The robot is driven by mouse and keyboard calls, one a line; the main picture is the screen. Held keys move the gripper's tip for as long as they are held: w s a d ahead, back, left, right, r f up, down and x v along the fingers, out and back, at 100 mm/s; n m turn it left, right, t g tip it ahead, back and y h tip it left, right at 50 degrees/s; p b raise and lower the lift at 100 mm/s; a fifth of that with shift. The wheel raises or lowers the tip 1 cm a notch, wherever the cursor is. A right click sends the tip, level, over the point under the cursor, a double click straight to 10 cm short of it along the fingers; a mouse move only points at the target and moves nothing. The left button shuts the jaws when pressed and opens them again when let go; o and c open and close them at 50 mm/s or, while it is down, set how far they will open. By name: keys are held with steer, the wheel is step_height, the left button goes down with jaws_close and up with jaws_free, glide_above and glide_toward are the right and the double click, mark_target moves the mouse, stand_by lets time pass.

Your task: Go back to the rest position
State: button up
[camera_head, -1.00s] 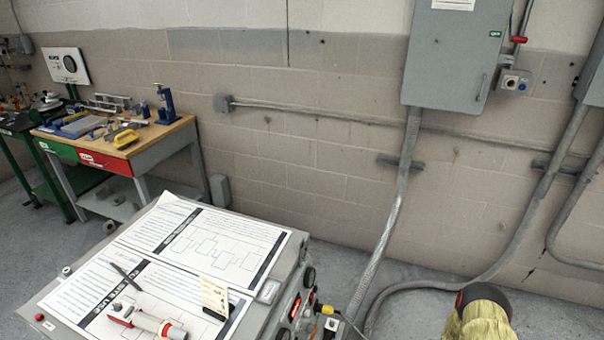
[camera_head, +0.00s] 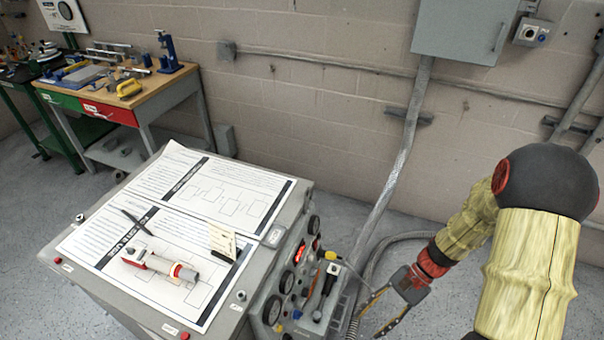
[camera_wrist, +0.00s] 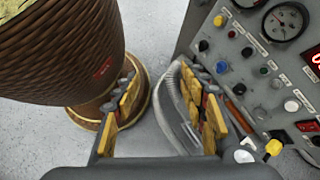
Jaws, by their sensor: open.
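My gripper (camera_head: 378,312) is at the lower right in the head view, beside the front panel of the grey test cabinet (camera_head: 225,315). In the wrist view my gripper (camera_wrist: 165,110) shows its two padded fingers spread apart, with nothing between them but floor and a grey conduit behind. The control panel (camera_wrist: 255,75) with knobs, jacks and a gauge is just right of the right finger. A large brown ribbed insulator-like body (camera_wrist: 60,55) stands left of the left finger. I cannot tell whether either finger touches anything.
Papers (camera_head: 190,225) with a red-and-white tool (camera_head: 160,265) lie on the cabinet top. A workbench (camera_head: 165,90) stands at the back left. A grey wall box (camera_head: 465,30) and conduit (camera_head: 400,160) are on the wall. Floor is free between bench and cabinet.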

steer(key=s+r+n+t+h, duration=0.1)
steer(key=r+n+t+h, duration=0.1)
steer(key=r, duration=0.9)
steer(key=s+r+n+t+h, duration=0.2)
steer(key=r+n+t+h, duration=0.1)
steer(key=r, duration=0.8)
steer(key=s+r+n+t+h+p, duration=0.1)
steer(key=r+n+t, duration=0.3)
steer(key=r, duration=0.7)
steer(key=shift+s+a+n+t+h, duration=0.2)
steer(key=shift+s+n+t+h, duration=0.3)
steer(key=shift+n+h, duration=0.3)
